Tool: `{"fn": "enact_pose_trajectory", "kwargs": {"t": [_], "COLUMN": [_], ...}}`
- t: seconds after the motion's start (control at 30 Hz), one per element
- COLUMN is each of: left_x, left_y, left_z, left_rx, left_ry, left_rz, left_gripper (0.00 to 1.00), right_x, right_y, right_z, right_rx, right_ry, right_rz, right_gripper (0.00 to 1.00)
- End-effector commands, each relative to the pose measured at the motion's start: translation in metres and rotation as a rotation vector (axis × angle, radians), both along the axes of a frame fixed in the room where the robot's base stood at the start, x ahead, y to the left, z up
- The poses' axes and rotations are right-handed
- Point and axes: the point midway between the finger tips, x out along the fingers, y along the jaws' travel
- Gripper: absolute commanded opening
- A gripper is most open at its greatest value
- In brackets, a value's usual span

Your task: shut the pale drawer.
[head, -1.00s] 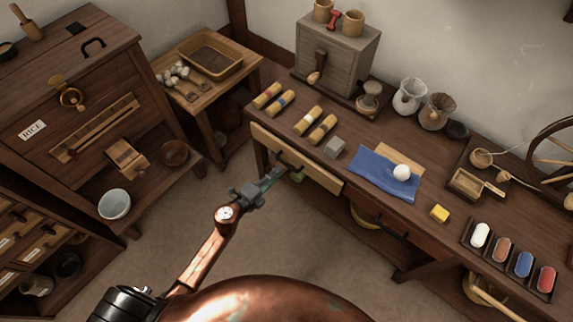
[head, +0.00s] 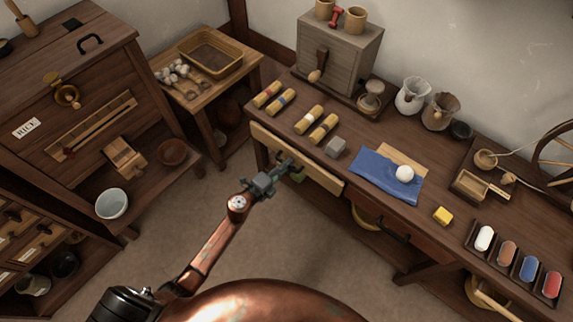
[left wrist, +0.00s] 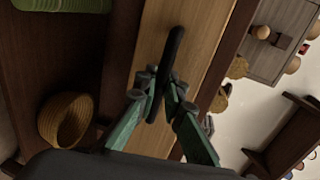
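The pale drawer (head: 323,177) is in the front of the long dark bench. Its pale front also fills the middle of the left wrist view (left wrist: 200,40). I cannot tell how far its front stands out from the bench. Its dark bar handle (left wrist: 172,50) crosses the front. My left gripper (head: 286,166) is at the handle. In the left wrist view its green fingers (left wrist: 160,92) lie close on either side of the bar and appear closed on it. The fingers partly hide the handle in the head view. My right gripper is not in view.
The bench top (head: 300,146) bears several yellow rolls, a grey block (head: 335,147), a blue cloth (head: 385,177) and a yellow block (head: 443,216). A red-brown drawer (head: 420,238) is to the right. A dark cabinet (head: 75,110) stands left. The floor between is clear.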

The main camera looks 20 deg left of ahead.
Motion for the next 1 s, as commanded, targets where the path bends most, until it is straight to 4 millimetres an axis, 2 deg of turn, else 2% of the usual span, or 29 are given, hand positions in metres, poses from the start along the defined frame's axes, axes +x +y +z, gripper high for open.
{"fn": "enact_pose_trajectory", "kwargs": {"t": [0.57,0.8,1.0], "left_x": [0.0,0.022,0.024], "left_y": [0.0,-0.007,-0.009], "left_z": [0.0,0.001,0.0], "left_rx": [0.0,0.0,0.001], "left_ry": [0.001,-0.001,0.0], "left_rz": [0.0,0.001,0.001], "left_gripper": [0.0,0.0,0.0], "right_x": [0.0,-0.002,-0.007], "right_y": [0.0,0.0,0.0], "right_z": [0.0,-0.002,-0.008], "right_rx": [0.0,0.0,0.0], "right_ry": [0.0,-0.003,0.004], "right_rz": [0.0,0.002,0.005], "right_gripper": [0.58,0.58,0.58]}}
